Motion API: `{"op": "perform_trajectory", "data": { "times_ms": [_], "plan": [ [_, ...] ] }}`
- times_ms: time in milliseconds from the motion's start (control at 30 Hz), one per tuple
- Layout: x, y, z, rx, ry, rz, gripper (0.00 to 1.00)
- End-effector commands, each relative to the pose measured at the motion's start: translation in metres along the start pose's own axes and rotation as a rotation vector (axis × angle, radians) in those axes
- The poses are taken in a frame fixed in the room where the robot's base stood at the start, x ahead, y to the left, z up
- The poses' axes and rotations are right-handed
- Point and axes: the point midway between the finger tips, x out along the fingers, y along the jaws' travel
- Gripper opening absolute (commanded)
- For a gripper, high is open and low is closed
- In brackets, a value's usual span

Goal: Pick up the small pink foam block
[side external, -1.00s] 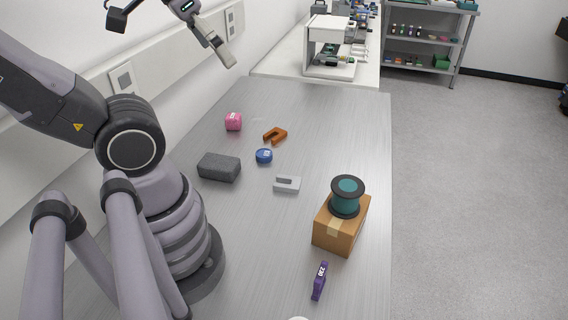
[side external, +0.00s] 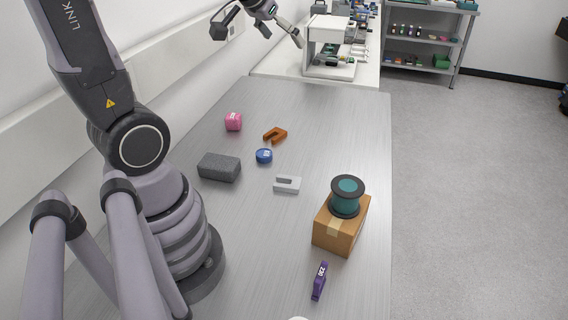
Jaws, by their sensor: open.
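The small pink foam block (side external: 233,122) sits on the grey metal table (side external: 340,130), near its far left side by the wall. It has a pale mark on it. My gripper (side external: 297,38) is at the top of the view, raised well above the table, up and to the right of the pink block and apart from it. It is open, and nothing shows between its fingers.
Near the pink block are an orange bracket (side external: 275,135), a blue round piece (side external: 264,156) and a dark grey block (side external: 219,167). A light grey slotted piece (side external: 287,184), a cardboard box (side external: 338,236) with a teal spool (side external: 347,196), and a purple tag (side external: 319,281) lie nearer.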

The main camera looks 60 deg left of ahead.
Motion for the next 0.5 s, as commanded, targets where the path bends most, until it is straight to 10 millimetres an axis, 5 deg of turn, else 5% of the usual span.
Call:
{"op": "perform_trajectory", "data": {
  "times_ms": [100,267,500],
  "plan": [
    [0.063,-0.047,-0.019,-0.088,0.061,-0.080,0.85],
    [0.136,-0.120,-0.021,-0.187,0.166,-0.189,0.85],
    [0.219,-0.235,0.038,-0.315,0.318,-0.368,0.85]
  ]
}}
